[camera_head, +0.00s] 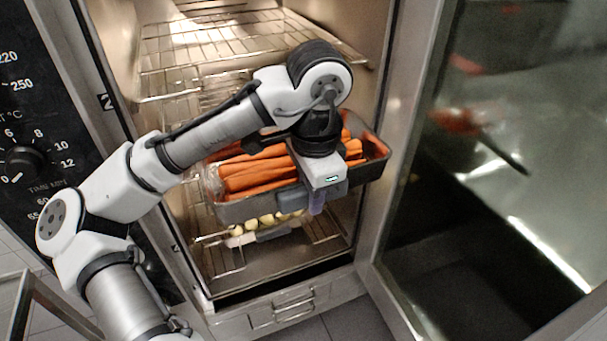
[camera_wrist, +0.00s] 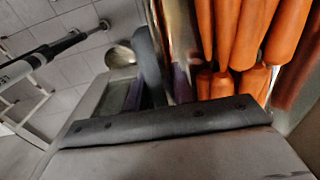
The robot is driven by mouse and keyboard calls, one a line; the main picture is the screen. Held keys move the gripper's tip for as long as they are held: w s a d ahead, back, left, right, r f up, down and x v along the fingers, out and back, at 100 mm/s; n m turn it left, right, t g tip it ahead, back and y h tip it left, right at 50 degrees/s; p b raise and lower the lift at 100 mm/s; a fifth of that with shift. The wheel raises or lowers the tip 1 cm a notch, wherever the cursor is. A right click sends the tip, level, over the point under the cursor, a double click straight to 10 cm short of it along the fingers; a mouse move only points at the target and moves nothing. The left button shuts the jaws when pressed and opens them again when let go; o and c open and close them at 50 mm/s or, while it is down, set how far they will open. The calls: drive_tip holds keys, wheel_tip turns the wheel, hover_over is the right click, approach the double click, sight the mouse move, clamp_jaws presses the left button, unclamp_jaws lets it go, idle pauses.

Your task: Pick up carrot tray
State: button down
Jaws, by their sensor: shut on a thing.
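The carrot tray (camera_head: 262,207) is a dark metal pan full of orange carrots (camera_head: 255,172), in the opening of the oven. It looks slightly tilted, with its right end higher in the picture. My gripper (camera_head: 316,200) is at the tray's front wall and is shut on it. In the wrist view the carrots (camera_wrist: 238,40) lie to the right of a gripper finger (camera_wrist: 150,68), with the shiny tray rim (camera_wrist: 180,45) beside it. The second finger is mostly hidden. My arm covers part of the tray's middle and back.
The oven holds wire racks (camera_head: 205,50) above the tray. A lower tray with pale yellow pieces (camera_head: 265,222) sits below it. The glass oven door (camera_head: 480,180) stands open at the right. A control panel (camera_head: 30,130) is at the left.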

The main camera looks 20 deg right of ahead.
drive_tip(key=s+p, duration=0.3)
drive_tip(key=s, duration=0.6)
drive_tip(key=shift+s, duration=0.2)
